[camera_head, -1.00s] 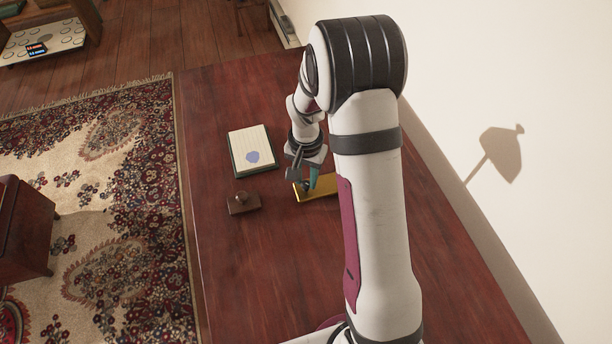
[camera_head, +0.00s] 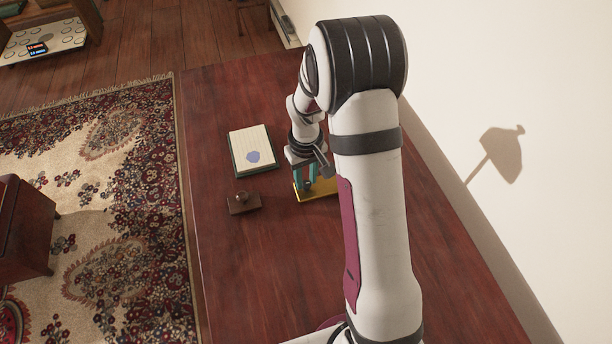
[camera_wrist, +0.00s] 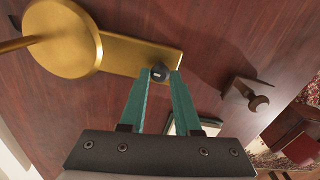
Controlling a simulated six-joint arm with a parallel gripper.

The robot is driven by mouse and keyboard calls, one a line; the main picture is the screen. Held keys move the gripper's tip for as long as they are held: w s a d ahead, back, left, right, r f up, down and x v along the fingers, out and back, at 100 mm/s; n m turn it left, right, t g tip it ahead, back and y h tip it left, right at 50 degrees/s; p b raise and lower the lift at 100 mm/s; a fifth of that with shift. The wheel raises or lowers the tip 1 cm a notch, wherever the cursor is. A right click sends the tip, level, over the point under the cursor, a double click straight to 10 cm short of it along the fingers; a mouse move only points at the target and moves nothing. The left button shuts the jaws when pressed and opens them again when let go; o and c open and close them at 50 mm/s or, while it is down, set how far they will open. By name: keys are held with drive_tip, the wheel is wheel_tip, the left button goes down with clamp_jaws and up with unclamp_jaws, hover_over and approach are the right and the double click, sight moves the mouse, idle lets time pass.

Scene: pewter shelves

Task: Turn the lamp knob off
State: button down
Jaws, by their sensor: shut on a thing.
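The lamp has a flat brass base (camera_head: 326,189) on the dark wood table. Its near end shows in the head view; the rest is hidden behind my arm. In the wrist view the brass base (camera_wrist: 135,55) leads to a round brass disc (camera_wrist: 65,35) with a rod at the left. A small black knob (camera_wrist: 160,73) stands on the base's end. My gripper (camera_head: 306,188) points down over that end. In the wrist view its teal fingers (camera_wrist: 161,80) are shut on the knob, one on each side.
A small wooden block with a round handle (camera_head: 244,203) lies left of the lamp base. A notepad (camera_head: 252,150) lies behind it. The table (camera_head: 255,270) is clear in front. A white wall (camera_head: 470,80) bearing a lamp-shaped shadow rises at the right.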

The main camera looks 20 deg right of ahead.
sight(306, 183)
drive_tip(key=shift+n, duration=0.6)
drive_tip(key=c, duration=0.6)
unclamp_jaws()
wheel_tip(306, 183, up, 16)
drive_tip(key=shift+f, duration=0.1)
drive_tip(key=s+a+m, duration=0.2)
drive_tip(key=s+m, duration=0.1)
drive_tip(key=s, duration=0.5)
drive_tip(key=s+a+r+m+y, duration=0.1)
drive_tip(key=s+a+m, duration=0.1)
drive_tip(key=s, duration=0.7)
drive_tip(key=s+a+r+m, duration=0.1)
drive_tip(key=s+a+m, duration=0.1)
drive_tip(key=s, duration=0.6)
drive_tip(key=shift+s+a+r+m+y, duration=0.3)
drive_tip(key=shift+m+y, duration=0.1)
drive_tip(key=shift+m, duration=0.4)
